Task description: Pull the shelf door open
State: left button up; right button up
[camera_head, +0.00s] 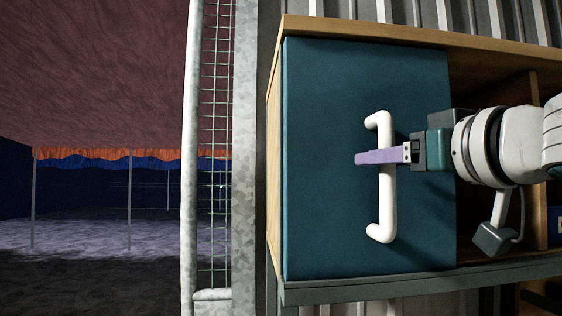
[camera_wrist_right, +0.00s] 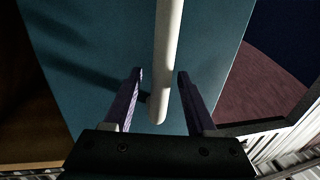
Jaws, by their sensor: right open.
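The shelf door (camera_head: 330,200) is a flat teal panel on the left part of a wooden shelf, and it looks shut. A white bar handle (camera_head: 387,205) stands upright on it in the head view. My right gripper (camera_head: 362,157) comes in from the right, with its purple fingers at the handle's upper half. In the right wrist view the fingers (camera_wrist_right: 160,75) are apart, with the white handle (camera_wrist_right: 163,60) between them and a gap on both sides. The teal door (camera_wrist_right: 90,60) lies behind the handle. My left gripper is not in view.
The wooden shelf (camera_head: 400,33) has open compartments to the right of the door, partly hidden by my right arm. A metal post with wire mesh (camera_head: 216,120) stands left of the shelf. Corrugated metal (camera_head: 420,12) is behind it. A dark open area with a canopy (camera_head: 130,155) lies far left.

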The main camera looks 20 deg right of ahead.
jog(key=shift+w, duration=0.15)
jog(key=shift+c, duration=0.2)
grip_shut()
dwell(1.2)
